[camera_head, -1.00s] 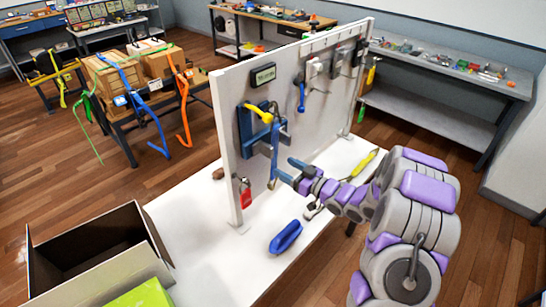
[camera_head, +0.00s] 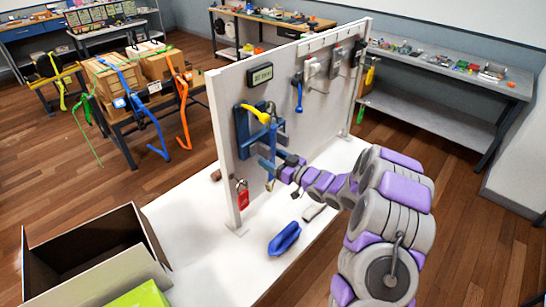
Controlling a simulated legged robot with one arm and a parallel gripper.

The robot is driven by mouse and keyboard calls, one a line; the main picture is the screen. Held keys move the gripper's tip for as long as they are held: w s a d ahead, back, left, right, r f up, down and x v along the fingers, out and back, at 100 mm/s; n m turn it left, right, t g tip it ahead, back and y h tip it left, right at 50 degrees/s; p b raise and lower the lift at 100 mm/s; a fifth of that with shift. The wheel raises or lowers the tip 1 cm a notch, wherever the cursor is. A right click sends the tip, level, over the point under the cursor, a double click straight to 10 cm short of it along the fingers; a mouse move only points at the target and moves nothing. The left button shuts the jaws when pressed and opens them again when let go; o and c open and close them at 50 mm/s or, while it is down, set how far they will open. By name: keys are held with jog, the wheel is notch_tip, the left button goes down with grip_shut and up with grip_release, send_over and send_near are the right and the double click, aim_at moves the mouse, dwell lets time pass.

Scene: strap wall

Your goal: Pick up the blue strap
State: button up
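A blue strap (camera_head: 146,115) hangs over the cardboard boxes at the left, its loose end dangling beside the table. Orange (camera_head: 183,108) and green (camera_head: 93,125) straps hang on either side of it. My gripper (camera_head: 284,166) is far from these straps, at the front of the white wall panel. It is close to a blue hanging piece (camera_head: 271,150) below a blue wall fixture with a yellow handle (camera_head: 257,114). Its fingers are small and dark, and I cannot tell whether they are open or touch that piece.
The white panel (camera_head: 228,150) stands between my arm and the strap table. A red padlock (camera_head: 242,194) hangs low on it. A blue tray-like object (camera_head: 285,239) lies on the white tabletop (camera_head: 195,236). An open box (camera_head: 98,262) is at the lower left.

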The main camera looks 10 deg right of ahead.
jog(key=shift+a, duration=0.15)
jog(key=c, duration=1.2)
grip_shut()
jog(key=shift+r, duration=0.15)
